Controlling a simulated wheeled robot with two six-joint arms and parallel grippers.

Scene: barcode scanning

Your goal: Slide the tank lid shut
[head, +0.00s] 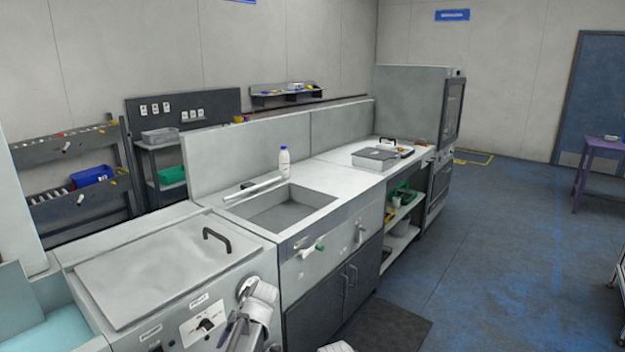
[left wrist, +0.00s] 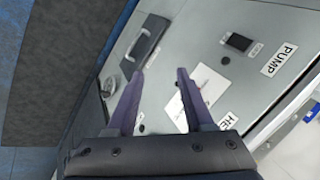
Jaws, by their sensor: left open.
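The tank (head: 225,290) stands at the lower left of the head view. Its flat grey lid (head: 150,265) lies on top, with a black handle (head: 217,236) near its right end. No opening into the tank shows from here. My left gripper (head: 228,330) is low in front of the tank's control panel, below the handle and apart from it. In the left wrist view its two purple fingers (left wrist: 160,82) are spread with nothing between them, facing the panel with the PUMP label (left wrist: 279,59).
A sink (head: 290,207) is set in the counter right of the tank, with a white bottle (head: 284,161) behind it. A dark mat (head: 380,328) lies on the floor in front.

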